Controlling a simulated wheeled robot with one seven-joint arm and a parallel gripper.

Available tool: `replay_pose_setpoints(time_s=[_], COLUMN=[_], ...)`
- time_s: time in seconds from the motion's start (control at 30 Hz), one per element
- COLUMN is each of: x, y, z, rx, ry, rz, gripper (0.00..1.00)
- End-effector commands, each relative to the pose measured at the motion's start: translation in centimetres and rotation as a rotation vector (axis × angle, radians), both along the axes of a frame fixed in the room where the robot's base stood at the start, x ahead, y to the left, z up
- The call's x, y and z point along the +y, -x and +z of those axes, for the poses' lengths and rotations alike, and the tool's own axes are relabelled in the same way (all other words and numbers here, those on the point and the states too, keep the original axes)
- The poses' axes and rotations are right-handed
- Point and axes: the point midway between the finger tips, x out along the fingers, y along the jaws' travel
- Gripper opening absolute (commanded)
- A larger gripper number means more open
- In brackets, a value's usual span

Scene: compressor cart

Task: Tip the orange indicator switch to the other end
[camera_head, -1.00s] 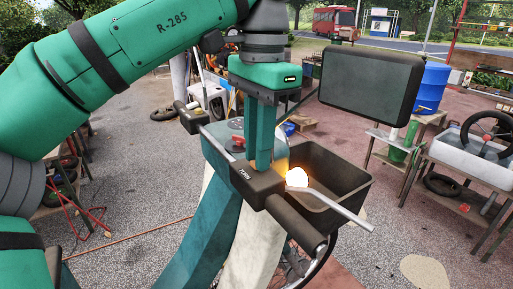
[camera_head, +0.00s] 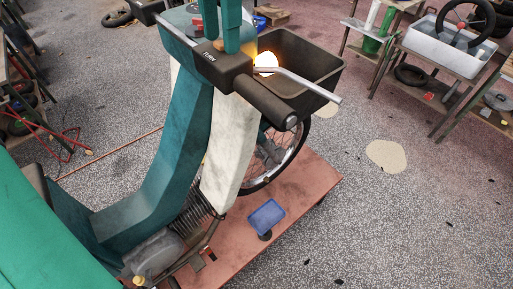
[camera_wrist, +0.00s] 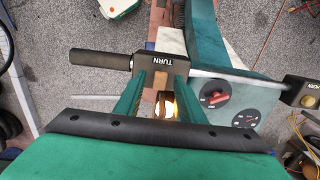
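The switch housing marked TURN (camera_head: 222,66) sits on the handlebar beside the dark grip; it also shows in the wrist view (camera_wrist: 168,64). A small orange-brown patch (camera_wrist: 160,77) shows on its near side between my fingertips and may be the orange switch; which end is tipped I cannot tell. My gripper (camera_head: 222,45) points down at the housing. In the wrist view its two green fingers (camera_wrist: 161,84) stand apart, one on each side of that patch, with a clear gap. Whether the fingertips touch the housing I cannot tell. A round lamp (camera_head: 266,62) glows orange-white beside it.
A black basket (camera_head: 318,68) and a silver lever (camera_head: 305,86) lie close right of the housing. The wrist view shows a red dial (camera_wrist: 214,97) on a teal panel and a HORN housing (camera_wrist: 308,92). The teal scooter stands on a reddish platform (camera_head: 310,185).

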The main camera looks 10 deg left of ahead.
Motion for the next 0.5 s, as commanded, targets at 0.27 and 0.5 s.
replay_pose_setpoints(time_s=[0.27, 0.5], x=[0.30, 0.54], y=[0.32, 0.67], z=[-0.20, -0.30], rx=[-0.076, -0.173], ry=[0.063, 0.140], rz=[-0.002, -0.002], gripper=[0.36, 0.36])
